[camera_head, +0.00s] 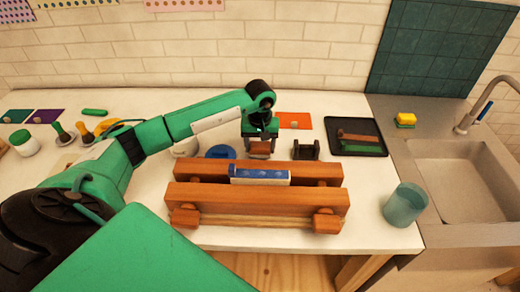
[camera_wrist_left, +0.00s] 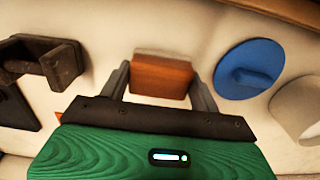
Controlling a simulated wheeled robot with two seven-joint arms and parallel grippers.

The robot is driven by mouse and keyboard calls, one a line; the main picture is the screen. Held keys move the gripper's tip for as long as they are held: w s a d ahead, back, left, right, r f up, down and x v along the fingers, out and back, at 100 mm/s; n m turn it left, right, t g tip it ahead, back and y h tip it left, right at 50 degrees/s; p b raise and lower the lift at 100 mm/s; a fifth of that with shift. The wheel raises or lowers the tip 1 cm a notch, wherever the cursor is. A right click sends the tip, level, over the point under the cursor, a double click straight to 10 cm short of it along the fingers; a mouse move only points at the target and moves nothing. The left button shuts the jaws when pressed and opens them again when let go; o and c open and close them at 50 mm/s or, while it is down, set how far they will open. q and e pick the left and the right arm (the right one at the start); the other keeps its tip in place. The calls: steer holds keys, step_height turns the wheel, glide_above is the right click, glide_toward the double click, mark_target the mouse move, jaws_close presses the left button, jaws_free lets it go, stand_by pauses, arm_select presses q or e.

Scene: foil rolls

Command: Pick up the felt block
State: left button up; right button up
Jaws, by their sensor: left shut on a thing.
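The felt block (camera_head: 260,149) looks like a small brown wooden block with a pale strip along one edge. My left gripper (camera_head: 261,138) reaches it behind the wooden clamp frame. In the left wrist view the block (camera_wrist_left: 161,77) sits between the two fingers of the left gripper (camera_wrist_left: 163,88), which is shut on it. I cannot tell whether the block touches the counter. My right gripper is not in view.
The wooden clamp frame (camera_head: 258,195) holds a blue-and-white roll (camera_head: 259,175) just in front. A blue disc (camera_head: 220,152) and a black stand (camera_head: 306,150) flank the gripper. A black tray (camera_head: 343,148), teal cup (camera_head: 405,204) and sink (camera_head: 462,181) lie right.

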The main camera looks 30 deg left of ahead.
mark_target(260, 145)
arm_select(q)
step_height(260, 145, up, 19)
steer(key=b, duration=0.3)
steer(key=shift+f+b, duration=0.2)
steer(key=shift+b, duration=0.2)
steer(key=o, duration=0.3)
steer(key=shift+c, duration=0.8)
steer(key=shift+f, duration=0.1)
